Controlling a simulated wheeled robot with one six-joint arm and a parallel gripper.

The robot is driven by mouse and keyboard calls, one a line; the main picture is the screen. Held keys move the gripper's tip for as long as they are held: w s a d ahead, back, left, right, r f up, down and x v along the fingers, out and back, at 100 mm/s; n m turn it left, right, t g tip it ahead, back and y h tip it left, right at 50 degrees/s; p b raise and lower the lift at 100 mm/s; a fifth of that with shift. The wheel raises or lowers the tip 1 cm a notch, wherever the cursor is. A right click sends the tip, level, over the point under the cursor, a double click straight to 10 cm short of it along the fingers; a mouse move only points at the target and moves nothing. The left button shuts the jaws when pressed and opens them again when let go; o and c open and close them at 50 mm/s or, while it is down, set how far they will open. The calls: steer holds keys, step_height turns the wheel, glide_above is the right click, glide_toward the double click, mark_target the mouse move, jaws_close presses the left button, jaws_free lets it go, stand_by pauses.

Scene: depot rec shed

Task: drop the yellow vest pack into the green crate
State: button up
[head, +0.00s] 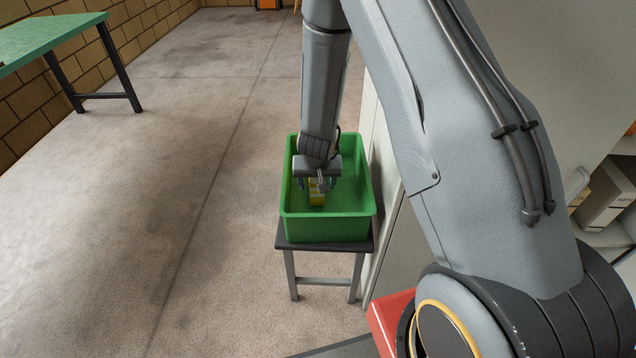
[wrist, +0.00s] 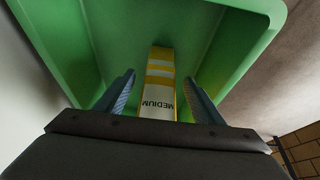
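The yellow vest pack (head: 317,196) is inside the green crate (head: 326,228), below my gripper (head: 316,183). In the wrist view the pack (wrist: 159,82) has white bands and a white end marked MEDIUM. It lies between the two fingers of my gripper (wrist: 160,92), with a gap showing on each side. My gripper is open and reaches down into the crate. The crate's green walls (wrist: 85,40) surround the pack in that view. I cannot tell whether the pack rests fully on the crate floor.
The crate stands on a small dark stand (head: 324,247) beside a pale cabinet side on the right. A green-topped table (head: 45,38) stands at the upper left. Shelves with boxes (head: 606,200) are at the far right. The concrete floor (head: 140,200) left of the crate is clear.

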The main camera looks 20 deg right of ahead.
steer(key=shift+r, duration=0.1)
steer(key=s+a+r+y+p, duration=0.1)
steer(key=s+r+p, duration=0.15)
steer(key=r, duration=0.55)
steer(key=s+a+r+p, duration=0.2)
steer(key=s+r, duration=0.2)
steer(key=r, duration=0.4)
steer(key=s+d+r+n+g, duration=0.1)
steer(key=s+r, duration=0.4)
steer(key=s, duration=0.5)
steer(key=s+d+r+n+g, duration=0.1)
steer(key=s+d+r+g, duration=0.2)
steer(key=s+r, duration=0.3)
steer(key=s, duration=0.4)
steer(key=shift+r+n, duration=0.25)
steer(key=shift+n, duration=0.15)
